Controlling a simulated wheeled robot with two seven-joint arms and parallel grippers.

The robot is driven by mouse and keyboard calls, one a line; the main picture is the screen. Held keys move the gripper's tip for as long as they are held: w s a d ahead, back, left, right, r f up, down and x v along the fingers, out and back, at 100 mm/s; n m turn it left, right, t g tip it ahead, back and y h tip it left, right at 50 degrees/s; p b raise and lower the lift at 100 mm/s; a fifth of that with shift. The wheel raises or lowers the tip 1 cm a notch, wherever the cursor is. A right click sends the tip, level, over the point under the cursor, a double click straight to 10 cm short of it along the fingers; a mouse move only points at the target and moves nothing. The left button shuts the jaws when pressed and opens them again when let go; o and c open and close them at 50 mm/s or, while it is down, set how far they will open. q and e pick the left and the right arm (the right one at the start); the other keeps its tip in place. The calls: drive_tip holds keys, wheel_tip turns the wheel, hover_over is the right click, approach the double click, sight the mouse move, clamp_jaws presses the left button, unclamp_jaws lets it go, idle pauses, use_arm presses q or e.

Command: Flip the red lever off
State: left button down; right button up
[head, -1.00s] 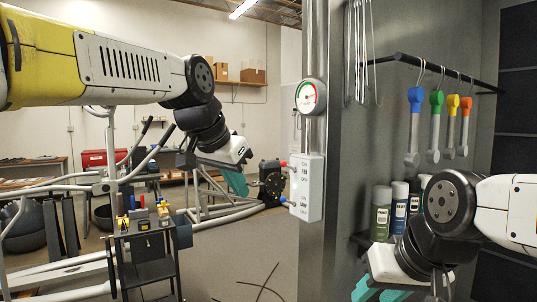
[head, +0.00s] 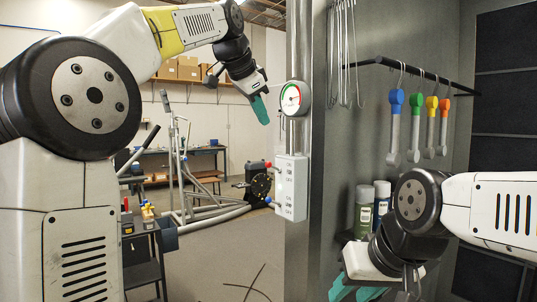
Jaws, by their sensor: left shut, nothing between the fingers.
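A light grey switch box (head: 291,188) is mounted on the pillar at centre. A red-tipped lever (head: 268,164) sticks out from its left side near the top. A blue-tipped lever (head: 268,201) sticks out lower down on the same side. My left gripper (head: 261,110), with teal fingers, is shut and empty. It points down, above the red lever and clear of it, left of the gauge. My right gripper (head: 354,292) is low at the bottom edge, right of the box and away from it. Its fingertips are partly cut off by the frame.
A round gauge (head: 294,98) is fixed to the pipe above the box. Tools with coloured handles (head: 396,125) hang from a black rail at right. Bottles (head: 364,211) stand on a shelf behind my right arm. A small cart (head: 147,270) stands at lower left. Floor left of the pillar is mostly open.

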use_arm(q)
drive_tip(key=a+f+x, duration=0.1)
drive_tip(key=a+x, duration=0.1)
drive_tip(key=x, duration=1)
drive_tip(key=shift+f, duration=0.55)
drive_tip(key=shift+a, duration=0.1)
